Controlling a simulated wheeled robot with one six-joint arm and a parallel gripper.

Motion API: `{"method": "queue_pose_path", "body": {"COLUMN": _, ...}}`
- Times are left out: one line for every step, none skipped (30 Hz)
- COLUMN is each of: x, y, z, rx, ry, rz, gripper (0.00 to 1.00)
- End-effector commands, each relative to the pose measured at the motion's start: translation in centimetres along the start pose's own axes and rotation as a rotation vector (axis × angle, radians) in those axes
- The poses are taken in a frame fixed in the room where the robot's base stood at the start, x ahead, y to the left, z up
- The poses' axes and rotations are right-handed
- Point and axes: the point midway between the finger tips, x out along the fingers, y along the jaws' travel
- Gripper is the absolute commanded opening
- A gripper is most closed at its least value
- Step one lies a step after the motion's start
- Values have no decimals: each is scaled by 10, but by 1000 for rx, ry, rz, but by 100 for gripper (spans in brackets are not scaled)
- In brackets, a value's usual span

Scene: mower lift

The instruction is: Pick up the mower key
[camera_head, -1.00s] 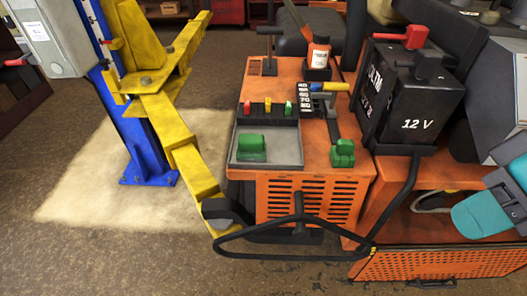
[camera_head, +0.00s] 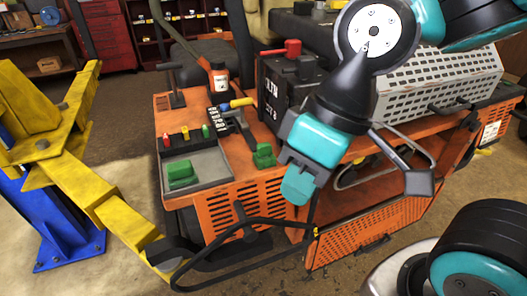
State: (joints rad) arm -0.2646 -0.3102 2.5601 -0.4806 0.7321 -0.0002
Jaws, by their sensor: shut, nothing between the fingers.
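I cannot single out a mower key for certain. The orange mower (camera_head: 255,190) carries a green block (camera_head: 182,174) in a grey tray (camera_head: 212,163) and a second green piece (camera_head: 264,156) on its deck to the right. A yellow-handled piece (camera_head: 238,103) lies behind them near a black numbered strip. My gripper (camera_head: 301,172), teal and dark grey, hangs to the right of the second green piece in the picture, in front of the mower's side. It looks shut and empty. Its fingertips are hard to make out, and my arm covers part of the mower behind it.
A black battery box (camera_head: 278,88) with a red top piece stands behind the tray. A yellow lift arm (camera_head: 110,210) on a blue post (camera_head: 55,225) stands at the left.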

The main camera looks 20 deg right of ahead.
Motion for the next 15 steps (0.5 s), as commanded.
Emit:
{"method": "queue_pose_path", "body": {"x": 0, "y": 0, "z": 0, "rx": 0, "ry": 0, "rz": 0, "gripper": 0}}
{"method": "queue_pose_path", "body": {"x": 0, "y": 0, "z": 0, "rx": 0, "ry": 0, "rz": 0, "gripper": 0}}
{"method": "queue_pose_path", "body": {"x": 0, "y": 0, "z": 0, "rx": 0, "ry": 0, "rz": 0, "gripper": 0}}
{"method": "queue_pose_path", "body": {"x": 0, "y": 0, "z": 0, "rx": 0, "ry": 0, "rz": 0, "gripper": 0}}
{"method": "queue_pose_path", "body": {"x": 0, "y": 0, "z": 0, "rx": 0, "ry": 0, "rz": 0, "gripper": 0}}
{"method": "queue_pose_path", "body": {"x": 0, "y": 0, "z": 0, "rx": 0, "ry": 0, "rz": 0, "gripper": 0}}
{"method": "queue_pose_path", "body": {"x": 0, "y": 0, "z": 0, "rx": 0, "ry": 0, "rz": 0, "gripper": 0}}
{"method": "queue_pose_path", "body": {"x": 0, "y": 0, "z": 0, "rx": 0, "ry": 0, "rz": 0, "gripper": 0}}
{"method": "queue_pose_path", "body": {"x": 0, "y": 0, "z": 0, "rx": 0, "ry": 0, "rz": 0, "gripper": 0}}
{"method": "queue_pose_path", "body": {"x": 0, "y": 0, "z": 0, "rx": 0, "ry": 0, "rz": 0, "gripper": 7}}
{"method": "queue_pose_path", "body": {"x": 0, "y": 0, "z": 0, "rx": 4, "ry": 0, "rz": 1, "gripper": 14}}
{"method": "queue_pose_path", "body": {"x": -1, "y": 2, "z": -2, "rx": 19, "ry": -1, "rz": 4, "gripper": 23}}
{"method": "queue_pose_path", "body": {"x": -2, "y": 4, "z": -5, "rx": 39, "ry": -2, "rz": 9, "gripper": 30}}
{"method": "queue_pose_path", "body": {"x": -3, "y": 6, "z": -8, "rx": 72, "ry": -5, "rz": 17, "gripper": 37}}
{"method": "queue_pose_path", "body": {"x": -5, "y": 11, "z": -15, "rx": 135, "ry": -9, "rz": 31, "gripper": 46}}
